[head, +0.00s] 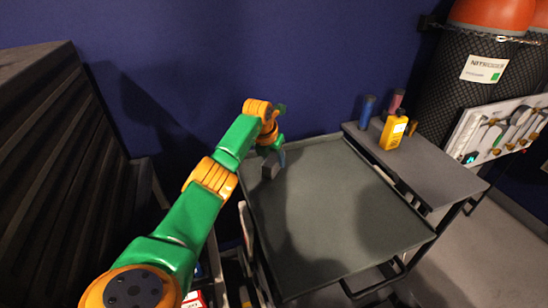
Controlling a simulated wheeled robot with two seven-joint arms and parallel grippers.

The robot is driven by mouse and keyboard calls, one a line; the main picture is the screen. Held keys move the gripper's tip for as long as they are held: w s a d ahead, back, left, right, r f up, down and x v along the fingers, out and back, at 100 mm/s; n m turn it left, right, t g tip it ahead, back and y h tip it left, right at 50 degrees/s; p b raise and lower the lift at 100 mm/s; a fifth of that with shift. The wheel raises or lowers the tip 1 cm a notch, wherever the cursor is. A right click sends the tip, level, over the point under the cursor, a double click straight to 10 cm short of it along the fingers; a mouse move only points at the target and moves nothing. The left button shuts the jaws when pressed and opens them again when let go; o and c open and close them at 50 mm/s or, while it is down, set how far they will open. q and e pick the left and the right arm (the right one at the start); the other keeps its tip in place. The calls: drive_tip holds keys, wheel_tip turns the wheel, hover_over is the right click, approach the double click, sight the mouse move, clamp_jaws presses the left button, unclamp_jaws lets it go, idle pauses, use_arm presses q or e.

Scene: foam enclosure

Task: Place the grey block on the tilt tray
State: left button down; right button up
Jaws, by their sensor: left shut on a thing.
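The grey block (268,172) is small and dark, and it shows at the tip of my left gripper (271,160). My left gripper is shut on the block, over the far left part of the grey-green tray (345,205). The tray has a low raised rim and looks empty apart from shadows. I cannot tell whether the block touches the tray surface or hangs just above it. The fingers are small and partly hidden by the wrist. My right gripper is not in view.
A grey side shelf (425,165) right of the tray holds a yellow bottle (393,131), a blue cylinder (366,110) and a reddish cylinder (396,102). Dark ribbed foam (50,180) stands at the left. The tray's middle is clear.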

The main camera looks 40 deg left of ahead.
use_arm(q)
drive_tip(key=shift+c, duration=1.7)
unclamp_jaws()
drive_tip(key=shift+f, duration=0.1)
drive_tip(key=shift+r, duration=0.25)
drive_tip(key=v, duration=1.1)
drive_tip(key=shift+s+r, duration=0.2)
drive_tip(key=shift+r, duration=0.15)
